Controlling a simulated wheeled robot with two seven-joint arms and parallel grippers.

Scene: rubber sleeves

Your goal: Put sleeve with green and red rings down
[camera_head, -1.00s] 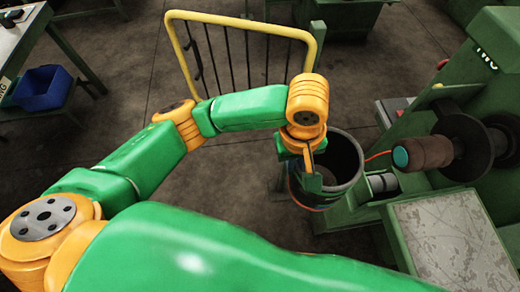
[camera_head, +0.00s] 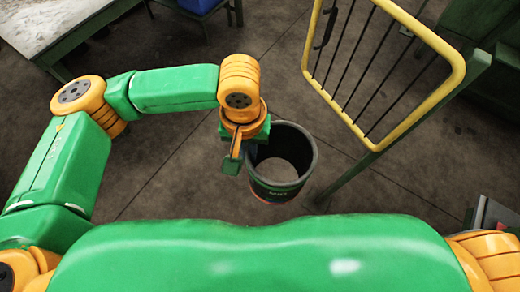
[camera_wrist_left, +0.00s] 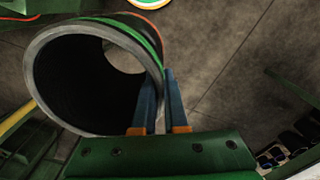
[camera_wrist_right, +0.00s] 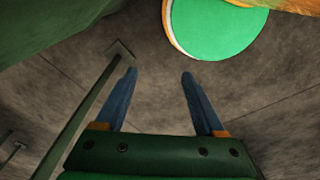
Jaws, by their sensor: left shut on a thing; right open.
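The dark, hollow sleeve (camera_head: 272,190) hangs from my left gripper (camera_head: 233,163) in the head view, its open end facing up. In the left wrist view the sleeve (camera_wrist_left: 78,75) fills the upper left, with a green ring and a red ring near its far edge. My left gripper (camera_wrist_left: 161,80) is shut on the sleeve's wall, one finger inside and one outside. Floor shows through the sleeve. My right gripper (camera_wrist_right: 159,75) is open and empty in the right wrist view; it does not show in the head view.
A yellow-framed barrier with dark bars (camera_head: 385,70) stands right of the sleeve, its green post close by. A light-topped table (camera_head: 45,28) is at the far left, with a blue bin (camera_head: 198,5) beside it. Bare concrete floor (camera_head: 185,180) lies around the sleeve.

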